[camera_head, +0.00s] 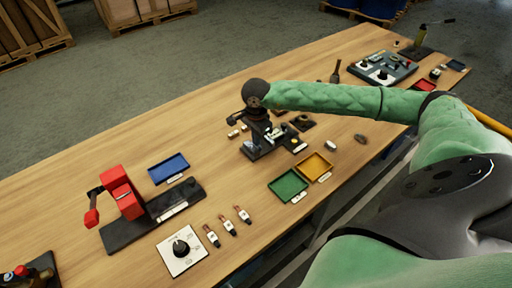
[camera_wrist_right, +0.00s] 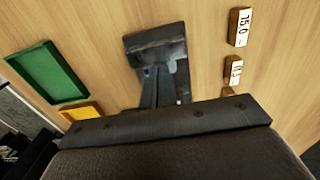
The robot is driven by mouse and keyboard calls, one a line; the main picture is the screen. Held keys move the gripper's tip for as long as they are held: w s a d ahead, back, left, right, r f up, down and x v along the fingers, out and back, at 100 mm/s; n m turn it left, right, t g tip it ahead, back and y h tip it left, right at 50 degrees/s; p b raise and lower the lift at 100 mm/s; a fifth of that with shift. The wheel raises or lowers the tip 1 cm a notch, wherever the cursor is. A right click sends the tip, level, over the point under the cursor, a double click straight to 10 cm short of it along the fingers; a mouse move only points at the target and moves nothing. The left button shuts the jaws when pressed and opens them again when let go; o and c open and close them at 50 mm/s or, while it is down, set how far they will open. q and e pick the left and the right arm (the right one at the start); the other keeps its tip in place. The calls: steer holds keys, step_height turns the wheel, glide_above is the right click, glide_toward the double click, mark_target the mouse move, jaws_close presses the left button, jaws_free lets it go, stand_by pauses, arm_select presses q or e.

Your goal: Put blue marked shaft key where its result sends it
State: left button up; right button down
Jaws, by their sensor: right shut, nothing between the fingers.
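My right gripper (camera_head: 258,116) is over a dark fixture (camera_head: 253,153) in the middle of the table. Its fingers are shut and empty. In the right wrist view the gripper body fills the bottom, and the fixture (camera_wrist_right: 158,62) lies just beyond it. A green tray (camera_head: 288,186) and a yellow tray (camera_head: 315,166) stand in front of the fixture; a blue tray (camera_head: 168,169) is farther left. My left gripper is not in view.
Two small tan blocks show numbered labels in the wrist view (camera_wrist_right: 240,27). A red-handled device (camera_head: 122,193), a dial plate (camera_head: 182,248) and three red-ended pieces (camera_head: 228,226) are at left. A control panel (camera_head: 384,71) is at far right.

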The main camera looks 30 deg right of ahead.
steer(key=shift+f, duration=0.2)
steer(key=shift+d+b, duration=0.65)
steer(key=shift+d, duration=0.1)
stand_by(0.4)
steer(key=shift+r, duration=0.1)
step_height(320, 180, up, 6)
steer(key=shift+f, duration=0.1)
stand_by(1.0)
stand_by(0.3)
